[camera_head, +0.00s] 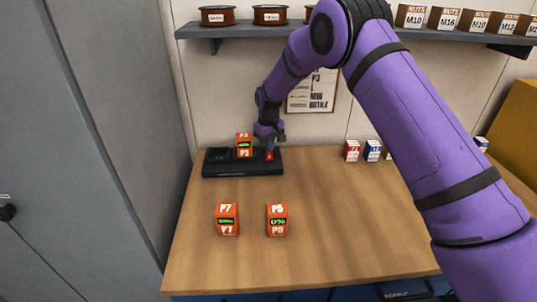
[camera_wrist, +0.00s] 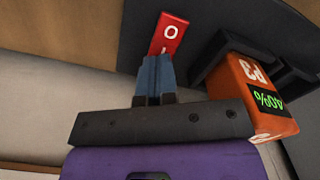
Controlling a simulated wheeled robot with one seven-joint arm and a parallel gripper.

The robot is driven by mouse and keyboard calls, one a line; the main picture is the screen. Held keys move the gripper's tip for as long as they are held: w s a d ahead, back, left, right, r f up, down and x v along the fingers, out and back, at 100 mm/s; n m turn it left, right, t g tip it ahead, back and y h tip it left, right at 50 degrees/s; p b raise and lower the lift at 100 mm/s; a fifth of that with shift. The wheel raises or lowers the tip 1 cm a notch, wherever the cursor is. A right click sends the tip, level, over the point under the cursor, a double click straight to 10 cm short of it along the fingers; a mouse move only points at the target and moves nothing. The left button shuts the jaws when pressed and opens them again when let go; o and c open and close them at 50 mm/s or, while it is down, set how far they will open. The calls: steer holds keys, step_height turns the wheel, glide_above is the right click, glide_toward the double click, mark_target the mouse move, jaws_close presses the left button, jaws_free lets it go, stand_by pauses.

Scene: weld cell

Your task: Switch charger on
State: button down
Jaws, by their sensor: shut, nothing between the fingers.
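The black charger (camera_head: 215,170) lies at the back left of the wooden table. Its red rocker switch (camera_head: 269,156) is at its right end, and shows in the wrist view (camera_wrist: 168,33) with an O at the far end and part of another mark near my fingertips. My gripper (camera_head: 269,147) is shut and empty, its blue fingertips (camera_wrist: 155,62) over the near end of the switch. I cannot tell whether they touch it. An orange battery marked P3 (camera_head: 244,145) stands in the charger beside the switch; the wrist view shows its green percent display (camera_wrist: 268,100).
Two orange batteries, P7 (camera_head: 227,219) and one whose label is unclear (camera_head: 277,220), stand on the table (camera_head: 340,215) in front. Small red and blue boxes (camera_head: 351,150) stand at the back right. A shelf (camera_head: 240,32) with spools and boxes hangs above. The table's middle is clear.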

steer(key=shift+f, duration=0.45)
stand_by(0.3)
steer(key=shift+r, duration=3.5)
steer(key=shift+s, duration=0.1)
